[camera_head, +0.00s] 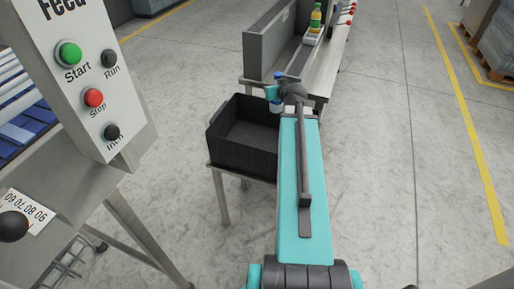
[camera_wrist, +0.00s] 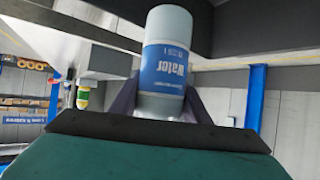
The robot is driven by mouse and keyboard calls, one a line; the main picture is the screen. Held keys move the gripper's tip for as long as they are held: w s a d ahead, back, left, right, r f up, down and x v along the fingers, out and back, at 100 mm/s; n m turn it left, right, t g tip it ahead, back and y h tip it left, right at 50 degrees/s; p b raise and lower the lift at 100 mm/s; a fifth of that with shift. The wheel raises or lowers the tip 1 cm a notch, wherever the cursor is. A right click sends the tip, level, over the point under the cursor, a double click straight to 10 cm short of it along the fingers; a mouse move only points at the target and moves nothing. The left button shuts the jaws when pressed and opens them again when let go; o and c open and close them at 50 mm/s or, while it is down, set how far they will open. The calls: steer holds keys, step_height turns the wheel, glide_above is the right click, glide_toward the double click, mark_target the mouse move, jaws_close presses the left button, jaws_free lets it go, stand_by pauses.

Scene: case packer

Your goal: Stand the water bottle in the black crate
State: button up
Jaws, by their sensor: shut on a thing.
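The black crate (camera_head: 243,137) stands open on a low metal stand in the head view, and the floor of it that shows is bare. My gripper (camera_head: 276,101) is at the crate's back right corner, mostly hidden by my arm. The water bottle (camera_wrist: 168,50), white and blue with its label reading upside down, is between the dark fingers of my gripper (camera_wrist: 160,104) in the wrist view. A small white and blue part of the bottle (camera_head: 278,107) shows in the head view. Its height over the crate is hard to tell.
A grey bench with a tall side panel (camera_head: 270,45) stands behind the crate, with a yellow and green bottle (camera_head: 315,20) on it. A control panel (camera_head: 85,85) with buttons is at the left. Open floor lies at the right.

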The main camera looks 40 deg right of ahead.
steer(key=shift+w+a, duration=0.1)
steer(key=shift+w, duration=0.05)
step_height(320, 180, down, 14)
steer(key=shift+r, duration=0.25)
stand_by(0.7)
steer(key=shift+a, duration=0.1)
steer(key=shift+f+b, duration=0.4)
steer(key=shift+f, duration=1.8)
steer(key=shift+f, duration=0.2)
steer(key=o, duration=1)
steer(key=shift+r, duration=0.25)
